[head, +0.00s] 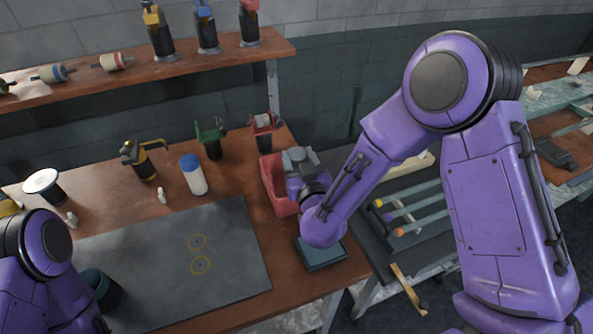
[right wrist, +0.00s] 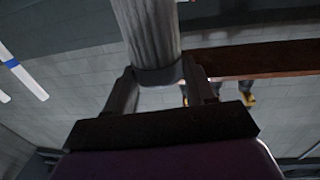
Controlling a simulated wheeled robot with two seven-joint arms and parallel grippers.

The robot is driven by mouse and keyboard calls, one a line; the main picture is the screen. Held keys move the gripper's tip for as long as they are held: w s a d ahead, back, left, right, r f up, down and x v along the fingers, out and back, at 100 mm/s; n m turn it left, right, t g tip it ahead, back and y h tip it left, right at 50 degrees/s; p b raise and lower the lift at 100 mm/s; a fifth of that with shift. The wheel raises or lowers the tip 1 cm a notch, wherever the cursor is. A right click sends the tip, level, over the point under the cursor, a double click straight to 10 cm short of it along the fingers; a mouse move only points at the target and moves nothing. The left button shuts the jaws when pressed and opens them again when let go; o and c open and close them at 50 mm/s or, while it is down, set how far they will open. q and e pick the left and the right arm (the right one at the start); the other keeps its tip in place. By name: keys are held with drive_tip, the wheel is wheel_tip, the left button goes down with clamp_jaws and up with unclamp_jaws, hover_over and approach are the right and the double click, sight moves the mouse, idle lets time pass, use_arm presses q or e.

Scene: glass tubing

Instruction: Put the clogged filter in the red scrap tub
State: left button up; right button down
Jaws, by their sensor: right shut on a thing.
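My right gripper (right wrist: 160,82) is shut on a grey ribbed cylinder, which looks like the filter (right wrist: 148,35). The filter stands out beyond the two fingers in the right wrist view, and its far end is cut off by the frame. In the head view my right gripper (head: 300,160) is low beside and partly over the red scrap tub (head: 274,186), at the bench's right end. My forearm and gripper hide part of the tub, and I cannot tell whether the filter is inside its rim. My left arm shows at the lower left, but its gripper is not visible.
A dark mat (head: 170,270) with two yellow rings covers the bench front. A blue-capped white bottle (head: 193,175) and several coloured tool stands are behind it. A dark teal box (head: 322,252) is in front of the tub. A wall shelf (head: 190,65) holds more parts.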

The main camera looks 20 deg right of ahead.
drive_tip(key=f, duration=0.2)
drive_tip(key=w+f, duration=0.1)
drive_tip(key=f, duration=0.2)
drive_tip(key=shift+w+a, duration=0.1)
drive_tip(key=shift+w, duration=0.2)
drive_tip(key=shift+s+r, duration=0.15)
drive_tip(key=shift+s, duration=0.3)
drive_tip(key=c, duration=0.6)
unclamp_jaws()
drive_tip(key=shift+o, duration=1.1)
drive_tip(key=shift+w+f, duration=0.25)
drive_tip(key=shift+s+r, duration=0.1)
drive_tip(key=shift+r, duration=0.1)
drive_tip(key=shift+s+r, duration=0.1)
drive_tip(key=shift+s, duration=0.1)
use_arm(q)
drive_tip(key=shift+w+f+b, duration=0.25)
drive_tip(key=shift+f+b, duration=0.85)
use_arm(e)
drive_tip(key=s, duration=1.1)
drive_tip(key=shift+s+a, duration=0.3)
drive_tip(key=shift+a, duration=0.1)
